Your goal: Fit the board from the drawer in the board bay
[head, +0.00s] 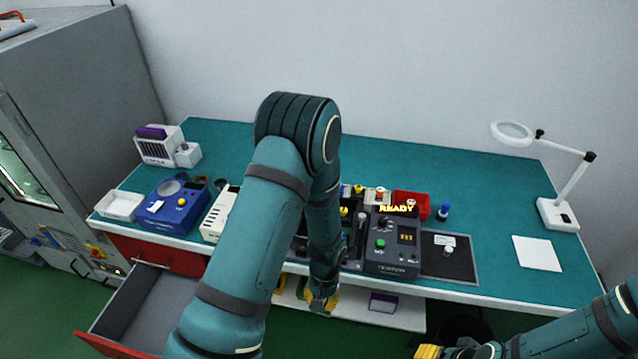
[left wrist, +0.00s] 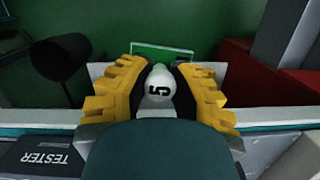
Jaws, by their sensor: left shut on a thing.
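My left gripper (head: 322,299) hangs in front of the bench's front edge, mid-picture in the head view. In the left wrist view its yellow fingers (left wrist: 158,92) are shut around a white rounded piece marked 5 (left wrist: 160,88). A thin green-edged outline (left wrist: 163,46) shows just beyond that piece; I cannot tell whether they are one board. The drawer (head: 152,308) stands open at lower left, its visible floor bare and part hidden by my left arm. My left arm hides much of the middle bench, and I cannot pick out the board bay. My right gripper (head: 446,352) is partly cut off at the bottom edge.
The grey tester (head: 393,243), its display reading READY, stands beside a dark mat (head: 460,268). A red bin (head: 412,204) is behind it. A blue device (head: 172,207) and a white tray (head: 119,205) sit at left. A magnifier lamp (head: 560,212) stands at right.

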